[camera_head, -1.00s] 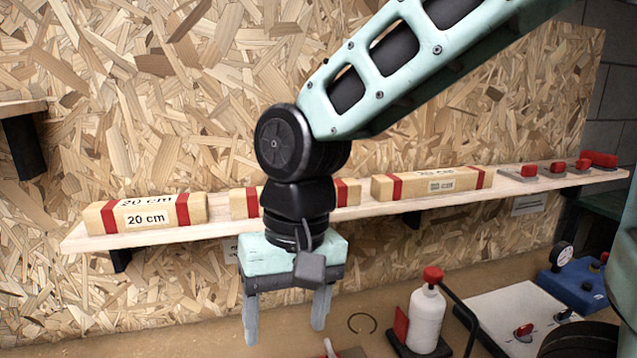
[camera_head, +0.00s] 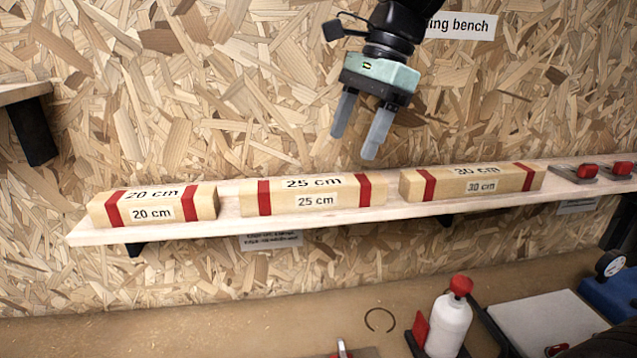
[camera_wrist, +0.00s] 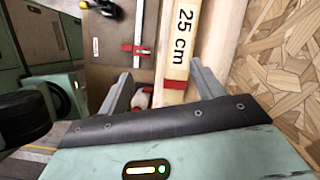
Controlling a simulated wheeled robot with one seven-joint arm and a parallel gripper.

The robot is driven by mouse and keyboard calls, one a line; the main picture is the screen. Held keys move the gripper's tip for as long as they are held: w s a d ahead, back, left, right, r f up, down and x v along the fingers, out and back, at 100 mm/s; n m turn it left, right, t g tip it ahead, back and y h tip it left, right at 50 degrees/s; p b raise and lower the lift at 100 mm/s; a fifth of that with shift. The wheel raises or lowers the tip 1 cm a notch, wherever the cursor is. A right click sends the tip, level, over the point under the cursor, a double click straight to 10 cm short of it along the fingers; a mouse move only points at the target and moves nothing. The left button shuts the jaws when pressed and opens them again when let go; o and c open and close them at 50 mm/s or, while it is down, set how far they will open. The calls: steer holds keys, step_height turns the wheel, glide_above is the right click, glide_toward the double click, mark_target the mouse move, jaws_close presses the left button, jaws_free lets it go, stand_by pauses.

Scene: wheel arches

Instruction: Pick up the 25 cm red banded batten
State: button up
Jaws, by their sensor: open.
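The 25 cm batten (camera_head: 340,190) lies on the wooden shelf between two other battens. It is pale wood with a red band near each end and "25 cm" labels on its top and front. My gripper (camera_head: 356,146) is open and empty, above the right end of this batten and apart from it. In the wrist view the batten (camera_wrist: 181,45) runs away from between the open fingers of my gripper (camera_wrist: 165,82), with one red band near the fingertips.
The 20 cm batten (camera_head: 152,205) lies to the left and the 30 cm batten (camera_head: 470,182) to the right on the shelf (camera_head: 230,212). Red-handled clamps (camera_head: 588,172) sit at the shelf's right end. A white bottle with a red cap (camera_head: 448,320) stands on the bench below.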

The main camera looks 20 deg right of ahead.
mark_target(333, 181)
steer(key=w+d+r+m, duration=0.3)
steer(key=d+r+m, duration=0.1)
steer(key=d+r, duration=0.1)
steer(key=p+x, duration=0.1)
steer(key=x, duration=0.3)
steer(key=p+x, duration=0.1)
steer(key=x, duration=0.3)
steer(key=p+x, duration=0.1)
steer(key=x, duration=0.3)
steer(key=shift+w+a+p, duration=0.1)
steer(key=shift+a+p, duration=0.2)
steer(key=shift+a, duration=0.1)
steer(key=shift+t, duration=0.3)
steer(key=shift+a+p+x, duration=0.15)
steer(key=shift+p+x, duration=0.5)
steer(key=shift+x, duration=0.7)
steer(key=shift+a+p+x, duration=0.2)
steer(key=shift+p+x, duration=0.4)
steer(key=shift+x, duration=0.75)
steer(key=shift+r, duration=0.1)
steer(key=c, duration=1.2)
